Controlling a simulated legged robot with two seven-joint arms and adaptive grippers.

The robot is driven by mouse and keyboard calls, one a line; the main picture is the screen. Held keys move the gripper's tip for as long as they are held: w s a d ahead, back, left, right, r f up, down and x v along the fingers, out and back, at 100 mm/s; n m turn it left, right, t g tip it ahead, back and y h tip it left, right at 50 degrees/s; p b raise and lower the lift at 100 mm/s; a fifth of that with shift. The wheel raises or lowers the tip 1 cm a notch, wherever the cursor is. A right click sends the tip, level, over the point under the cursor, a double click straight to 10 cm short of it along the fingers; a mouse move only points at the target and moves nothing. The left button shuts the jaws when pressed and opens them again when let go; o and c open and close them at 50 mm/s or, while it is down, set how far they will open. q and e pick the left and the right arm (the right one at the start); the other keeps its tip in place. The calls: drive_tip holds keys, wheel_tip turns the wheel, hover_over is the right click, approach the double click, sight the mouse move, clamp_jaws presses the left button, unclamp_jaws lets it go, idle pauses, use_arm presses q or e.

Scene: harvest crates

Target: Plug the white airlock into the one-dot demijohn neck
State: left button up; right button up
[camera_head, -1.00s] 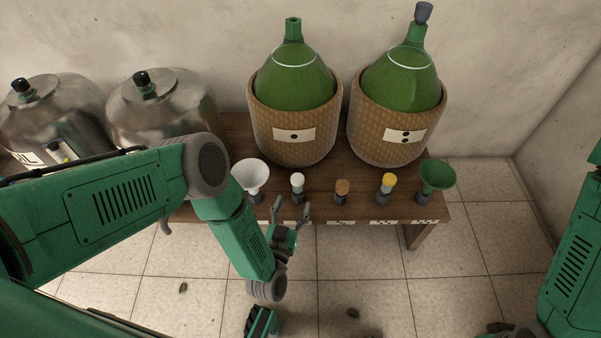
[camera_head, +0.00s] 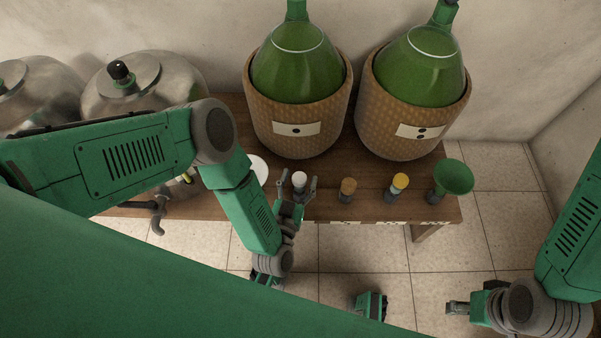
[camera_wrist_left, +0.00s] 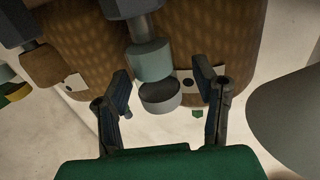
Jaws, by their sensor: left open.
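The white airlock (camera_head: 299,180) stands upright on the bench, with a pale body and a dark base. My left gripper (camera_head: 300,187) is open, with its fingertips on either side of the airlock. In the left wrist view the airlock (camera_wrist_left: 151,62) shows between the spread fingers (camera_wrist_left: 165,92); I cannot tell whether they touch it. The one-dot demijohn (camera_head: 298,70) is green glass in a wicker basket (camera_head: 296,108) behind the airlock. Its neck (camera_head: 296,10) is cut off by the top edge. My right gripper (camera_head: 459,308) is low at the right, its jaws unclear.
A brown cork piece (camera_head: 348,188), a yellow airlock (camera_head: 399,185) and a green funnel (camera_head: 453,178) stand to the right on the bench. A white funnel (camera_head: 259,168) is partly behind my left arm. The two-dot demijohn (camera_head: 419,68) stands back right. Steel vessels (camera_head: 145,85) are at the left.

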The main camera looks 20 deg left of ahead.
use_arm(q)
drive_tip(key=shift+s, duration=0.1)
drive_tip(key=shift+d, duration=0.1)
drive_tip(key=c, duration=1.2)
drive_tip(key=shift+d, duration=0.15)
clamp_jaws()
drive_tip(key=shift+r, duration=0.2)
wheel_tip(320, 180, up, 10)
drive_tip(key=p, duration=0.5)
drive_tip(key=shift+f, duration=0.25)
drive_tip(key=shift+r+p, duration=0.1)
drive_tip(key=shift+p, duration=0.2)
drive_tip(key=shift+r, duration=0.15)
